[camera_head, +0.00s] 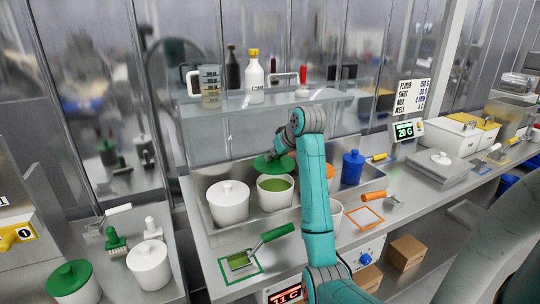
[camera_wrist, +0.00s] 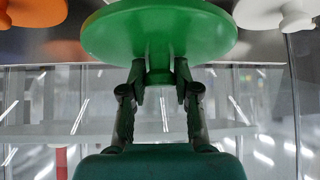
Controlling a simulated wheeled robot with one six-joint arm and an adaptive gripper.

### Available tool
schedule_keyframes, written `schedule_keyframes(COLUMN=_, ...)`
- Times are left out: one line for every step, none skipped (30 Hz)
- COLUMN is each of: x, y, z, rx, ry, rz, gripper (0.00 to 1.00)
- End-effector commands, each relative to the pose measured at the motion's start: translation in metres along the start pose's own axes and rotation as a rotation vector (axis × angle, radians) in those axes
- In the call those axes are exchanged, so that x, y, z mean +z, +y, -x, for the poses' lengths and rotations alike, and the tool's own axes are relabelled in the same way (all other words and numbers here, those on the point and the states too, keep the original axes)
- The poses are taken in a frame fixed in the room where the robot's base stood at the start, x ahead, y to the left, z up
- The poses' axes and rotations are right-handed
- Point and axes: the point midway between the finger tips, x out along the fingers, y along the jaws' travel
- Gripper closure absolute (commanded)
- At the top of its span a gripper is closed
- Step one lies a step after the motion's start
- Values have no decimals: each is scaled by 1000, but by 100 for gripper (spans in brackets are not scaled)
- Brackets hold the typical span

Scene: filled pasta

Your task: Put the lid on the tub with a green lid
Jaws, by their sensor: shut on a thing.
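The green lid (camera_head: 270,166) is held by its knob in my gripper (camera_head: 281,150), above the back edge of an open white tub (camera_head: 275,204) with green filling. The lid looks tilted in the head view and the tub's filling is still exposed at the front. I cannot tell whether lid and rim touch. In the wrist view the green lid (camera_wrist: 160,30) fills the top, with my gripper (camera_wrist: 160,85) shut on its knob. Another tub with a green lid (camera_head: 70,277) stands at the lower left.
A white-lidded tub (camera_head: 228,203) stands left of the open tub. A blue canister (camera_head: 352,167) is to the right. A green-handled scoop (camera_head: 262,245) lies in front on a green-outlined square. A shelf (camera_head: 270,98) with bottles is behind.

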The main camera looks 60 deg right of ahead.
Motion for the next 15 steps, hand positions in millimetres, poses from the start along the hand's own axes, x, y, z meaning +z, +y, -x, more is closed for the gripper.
schedule_keyframes(x=2, y=3, z=0, rx=2, ry=0, rz=-3, gripper=97)
schedule_keyframes(x=3, y=4, z=0, rx=3, ry=-1, rz=-4, gripper=97)
schedule_keyframes(x=4, y=4, z=-1, rx=3, ry=-1, rz=-4, gripper=97)
schedule_keyframes(x=5, y=4, z=-2, rx=3, ry=-1, rz=-4, gripper=97)
schedule_keyframes(x=6, y=4, z=-4, rx=2, ry=-1, rz=-4, gripper=97)
schedule_keyframes(x=8, y=4, z=-6, rx=2, ry=-1, rz=-4, gripper=97)
schedule_keyframes(x=9, y=3, z=-7, rx=2, ry=-1, rz=-4, gripper=97)
schedule_keyframes(x=11, y=3, z=-9, rx=2, ry=-1, rz=-4, gripper=97)
schedule_keyframes(x=13, y=3, z=-11, rx=2, ry=-1, rz=-4, gripper=97)
schedule_keyframes(x=15, y=3, z=-13, rx=2, ry=-2, rz=-4, gripper=97)
schedule_keyframes(x=16, y=3, z=-15, rx=2, ry=-2, rz=-4, gripper=97)
schedule_keyframes(x=19, y=3, z=-18, rx=2, ry=-2, rz=-4, gripper=97)
schedule_keyframes(x=20, y=3, z=-20, rx=2, ry=-2, rz=-4, gripper=97)
schedule_keyframes(x=22, y=3, z=-22, rx=2, ry=-1, rz=-4, gripper=97)
schedule_keyframes(x=24, y=3, z=-24, rx=2, ry=-1, rz=-4, gripper=97)
